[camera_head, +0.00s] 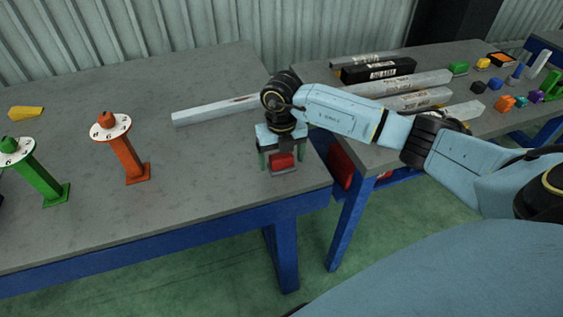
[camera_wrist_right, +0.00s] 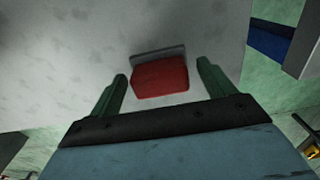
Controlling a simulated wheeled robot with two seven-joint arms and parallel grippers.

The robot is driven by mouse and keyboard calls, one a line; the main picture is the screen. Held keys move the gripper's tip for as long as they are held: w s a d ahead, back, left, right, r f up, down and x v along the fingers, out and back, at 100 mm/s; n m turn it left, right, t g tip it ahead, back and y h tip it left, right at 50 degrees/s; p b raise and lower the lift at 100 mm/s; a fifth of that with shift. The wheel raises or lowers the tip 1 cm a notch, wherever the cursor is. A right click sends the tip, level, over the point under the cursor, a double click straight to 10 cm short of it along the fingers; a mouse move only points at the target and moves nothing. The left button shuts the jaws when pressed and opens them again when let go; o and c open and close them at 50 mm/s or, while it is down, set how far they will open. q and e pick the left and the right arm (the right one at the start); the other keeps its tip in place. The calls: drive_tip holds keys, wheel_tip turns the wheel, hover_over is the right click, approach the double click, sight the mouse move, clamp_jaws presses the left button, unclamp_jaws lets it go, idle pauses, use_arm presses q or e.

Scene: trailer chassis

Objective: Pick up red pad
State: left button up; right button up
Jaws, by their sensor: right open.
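The red pad (camera_head: 282,161) lies near the right front corner of the grey table, on or against a small grey piece. My right gripper (camera_head: 279,163) is directly above it, pointing down, with its green fingers apart on either side. In the right wrist view, the red pad (camera_wrist_right: 160,79) sits between the two open fingers of my right gripper (camera_wrist_right: 160,82), with a gap on each side. A grey strip (camera_wrist_right: 158,53) runs along its far edge. My left gripper is not in view.
A long grey bar (camera_head: 212,110) lies behind my right gripper on the grey table (camera_head: 215,180). Orange (camera_head: 127,155) and green (camera_head: 43,181) dial stands are to the left. A second table with bars and small coloured parts is to the right, across a gap.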

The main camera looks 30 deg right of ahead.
drive_tip(key=c, duration=1.1)
